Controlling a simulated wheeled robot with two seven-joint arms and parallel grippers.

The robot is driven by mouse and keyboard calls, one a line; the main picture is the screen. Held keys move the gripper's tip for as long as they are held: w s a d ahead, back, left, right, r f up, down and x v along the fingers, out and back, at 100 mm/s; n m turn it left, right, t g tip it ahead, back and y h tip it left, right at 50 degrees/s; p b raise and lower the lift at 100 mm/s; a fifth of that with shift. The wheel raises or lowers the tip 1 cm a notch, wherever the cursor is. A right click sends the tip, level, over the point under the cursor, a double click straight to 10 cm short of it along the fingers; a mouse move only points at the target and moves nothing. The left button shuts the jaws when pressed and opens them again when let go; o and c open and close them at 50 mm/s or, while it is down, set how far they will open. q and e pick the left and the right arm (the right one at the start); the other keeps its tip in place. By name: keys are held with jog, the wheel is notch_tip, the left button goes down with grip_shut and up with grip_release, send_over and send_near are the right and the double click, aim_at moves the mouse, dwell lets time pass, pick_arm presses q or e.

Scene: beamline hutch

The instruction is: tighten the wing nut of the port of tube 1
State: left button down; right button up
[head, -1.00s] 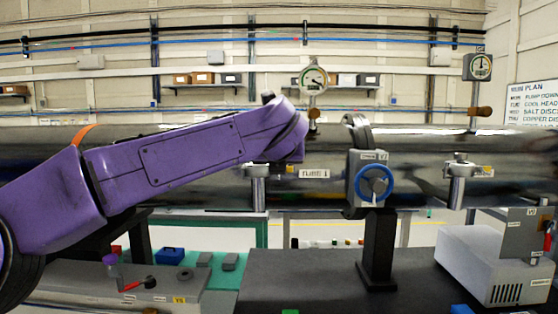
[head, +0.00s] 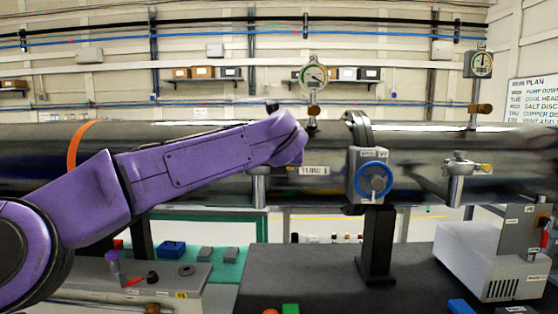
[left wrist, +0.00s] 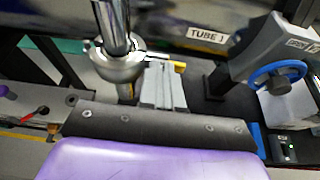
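Tube 1 is the long shiny metal pipe with a TUBE 1 label (head: 314,170); the label also shows in the left wrist view (left wrist: 207,34). Its port (head: 260,187) hangs below the pipe, with a clamp ring (left wrist: 116,66) in the left wrist view. A yellow wing nut (left wrist: 179,65) sticks out to the right of the ring. My left gripper (left wrist: 163,66) has its grey fingers close together, tips at the clamp's bolt beside the wing nut. Whether they grip it cannot be told. My purple arm hides this gripper in the head view. My right gripper is not in view.
A valve with a blue handwheel (head: 374,180) stands right of the port on a black post. A second port (head: 457,182) is further right. A round gauge (head: 313,77) rises above the pipe. A white box (head: 487,262) stands at lower right.

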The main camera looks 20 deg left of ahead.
pick_arm(q)
jog(key=shift+w+d+f+m+t+y+p, duration=0.1)
jog(key=shift+d+f+m+t+y+p, duration=0.45)
jog(key=shift+m+y+p, duration=1.85)
jog(key=shift+w+d+f+m+t+y+p, duration=0.15)
jog(key=shift+f+m+t+p, duration=0.65)
jog(key=shift+m, duration=3.6)
jog(key=shift+w+d+f+m+t+y+p, duration=0.1)
jog(key=shift+d+f+m+t+y+p, duration=0.7)
jog(key=shift+m, duration=2.6)
jog(key=shift+a+g+y+p, duration=0.25)
jog(key=shift+a+y+p, duration=0.15)
jog(key=shift+a+y, duration=0.15)
jog(key=c, duration=1.6)
grip_release()
jog(key=shift+d, duration=0.1)
jog(key=shift+s, duration=0.1)
